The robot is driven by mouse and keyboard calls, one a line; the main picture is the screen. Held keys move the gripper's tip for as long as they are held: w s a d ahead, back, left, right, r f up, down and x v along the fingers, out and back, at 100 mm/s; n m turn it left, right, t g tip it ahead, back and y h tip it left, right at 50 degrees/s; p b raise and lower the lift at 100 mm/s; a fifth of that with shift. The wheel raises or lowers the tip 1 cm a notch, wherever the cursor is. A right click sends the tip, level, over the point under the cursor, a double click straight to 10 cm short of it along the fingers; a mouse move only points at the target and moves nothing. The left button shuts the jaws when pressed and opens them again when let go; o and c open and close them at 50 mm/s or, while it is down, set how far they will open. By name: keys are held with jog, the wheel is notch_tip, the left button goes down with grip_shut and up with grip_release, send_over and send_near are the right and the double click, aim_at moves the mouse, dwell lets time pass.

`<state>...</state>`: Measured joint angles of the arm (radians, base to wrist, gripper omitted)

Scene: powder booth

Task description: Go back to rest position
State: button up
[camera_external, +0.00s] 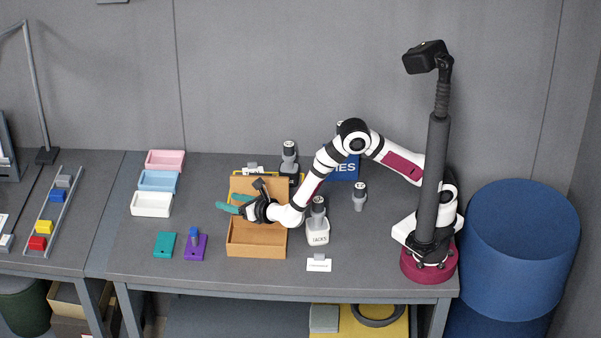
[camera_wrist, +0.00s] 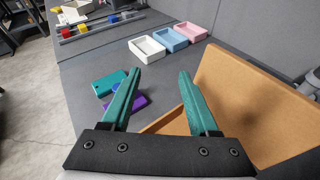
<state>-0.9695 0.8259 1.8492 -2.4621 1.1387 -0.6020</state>
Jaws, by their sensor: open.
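My gripper (camera_external: 232,204) has teal fingers and is over the left side of an open tan wooden box (camera_external: 257,251) on the grey table. In the wrist view my gripper (camera_wrist: 158,95) is open, with nothing between its fingers. The box's raised wall or lid (camera_wrist: 255,100) shows to the right of the fingers. My arm is bent and reaches left from its base at the table's right end.
Pink (camera_external: 165,160), blue (camera_external: 158,180) and white (camera_external: 151,204) trays stand left of the box. A teal block (camera_external: 165,245) and a purple block (camera_external: 196,248) lie in front of them. Grey-capped containers (camera_external: 318,228) stand right of the box.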

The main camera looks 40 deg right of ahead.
jog(key=w+d+r+m+h, duration=0.35)
jog(key=d+r+m, duration=0.2)
jog(key=d, duration=0.35)
jog(key=s+d+r+m+g+h, duration=0.25)
jog(key=d+m, duration=0.25)
jog(key=d, duration=0.3)
jog(key=s+d+r+m+g+h, duration=0.1)
jog(key=s+d+m+g+h, duration=0.15)
jog(key=d+m, duration=0.4)
jog(key=s+d+r+m+g+h, duration=0.1)
jog(key=s+d+m+g+h, duration=0.2)
jog(key=d, duration=0.7)
jog(key=s+d+f+m+g+y, duration=0.1)
jog(key=s+d+m+g+y, duration=0.15)
jog(key=s+m, duration=0.45)
jog(key=s+d+m+g+y, duration=0.1)
jog(key=s+d+m+g, duration=0.35)
jog(key=s, duration=0.45)
jog(key=s+a+f+m+y, duration=0.1)
jog(key=s+a+m+y, duration=0.5)
jog(key=s+m, duration=0.3)
jog(key=shift+s+a+y, duration=0.25)
jog(key=shift+s+y, duration=0.05)
jog(key=shift+m, duration=0.25)
